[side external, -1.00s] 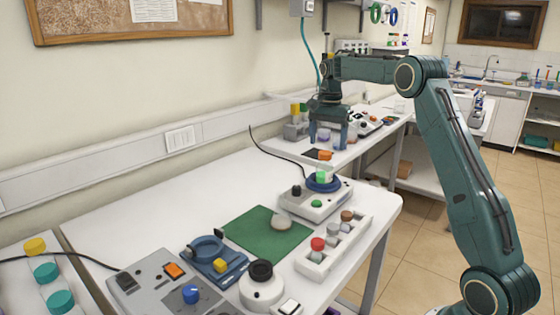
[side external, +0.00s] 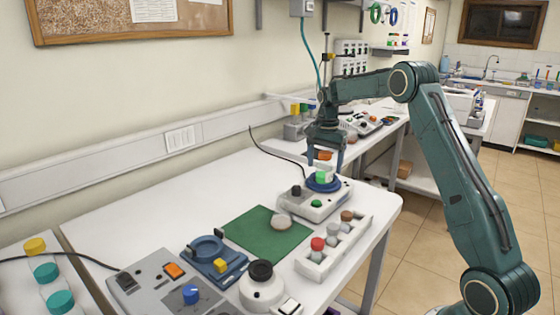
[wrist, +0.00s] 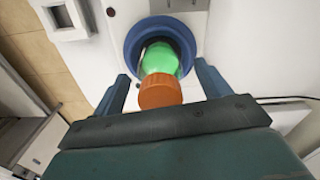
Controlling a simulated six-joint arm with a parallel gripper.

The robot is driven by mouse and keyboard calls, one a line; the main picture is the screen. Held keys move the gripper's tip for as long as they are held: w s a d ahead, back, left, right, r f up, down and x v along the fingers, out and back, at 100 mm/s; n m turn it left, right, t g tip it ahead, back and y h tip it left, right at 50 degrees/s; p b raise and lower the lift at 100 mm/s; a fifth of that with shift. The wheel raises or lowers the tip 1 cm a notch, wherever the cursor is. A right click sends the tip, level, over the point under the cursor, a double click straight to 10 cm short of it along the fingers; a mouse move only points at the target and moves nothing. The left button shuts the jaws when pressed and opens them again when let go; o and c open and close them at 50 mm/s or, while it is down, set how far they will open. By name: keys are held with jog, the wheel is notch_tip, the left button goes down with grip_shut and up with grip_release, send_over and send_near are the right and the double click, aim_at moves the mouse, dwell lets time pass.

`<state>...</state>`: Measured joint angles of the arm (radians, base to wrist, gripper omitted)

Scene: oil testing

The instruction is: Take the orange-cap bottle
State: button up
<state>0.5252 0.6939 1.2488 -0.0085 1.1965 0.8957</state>
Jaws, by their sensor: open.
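The orange-cap bottle stands in the round blue holder (side external: 323,183) of a white device. Its orange cap (side external: 324,155) and green body (side external: 323,174) show in the side view. In the wrist view the orange cap (wrist: 160,91) and green body (wrist: 160,60) sit inside the blue ring (wrist: 158,28). My gripper (side external: 325,164) is open and points down over the bottle. In the wrist view its two fingers (wrist: 163,90) stand left and right of the cap, with gaps on both sides.
A white rack (side external: 359,236) with red, white and brown-capped bottles stands close in front of the device (side external: 318,210). A green mat (side external: 259,239) with a pale round piece (side external: 281,222) lies to its left. The white table (side external: 150,212) is clear along the back left.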

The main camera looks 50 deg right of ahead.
jog(key=shift+f, duration=0.85)
jog(key=c, duration=1.2)
jog(key=shift+r, duration=0.15)
notch_tip(320, 180, up, 20)
jog(key=shift+f, duration=0.15)
dwell(0.7)
